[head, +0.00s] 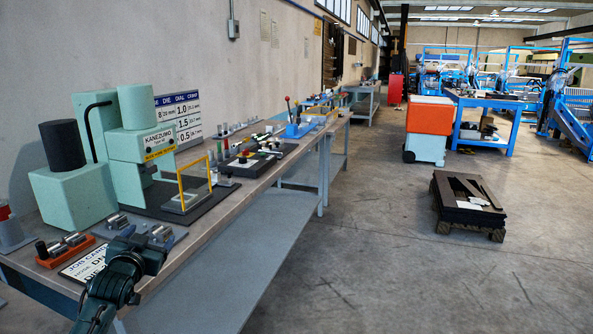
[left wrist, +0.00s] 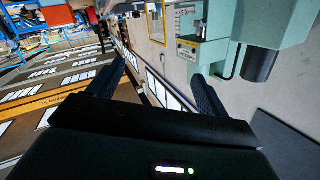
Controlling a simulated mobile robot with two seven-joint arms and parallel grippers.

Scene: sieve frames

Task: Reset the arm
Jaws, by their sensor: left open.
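My left arm comes in at the lower left of the head view, and its dark left gripper (head: 148,252) is over the front of the long workbench (head: 245,197), near the job card (head: 84,265). In the left wrist view the two dark fingers of the left gripper (left wrist: 158,86) are spread wide apart with nothing between them. The wrist picture is tilted, with the green press (left wrist: 222,40) beyond the right finger. My right gripper is in neither view.
On the bench, the green press (head: 131,150) with a yellow guard (head: 194,181) stands behind the gripper. Small metal cylinders sit on an orange block (head: 63,249) and a grey block beside the gripper. A pallet (head: 467,207) stands on otherwise open floor to the right.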

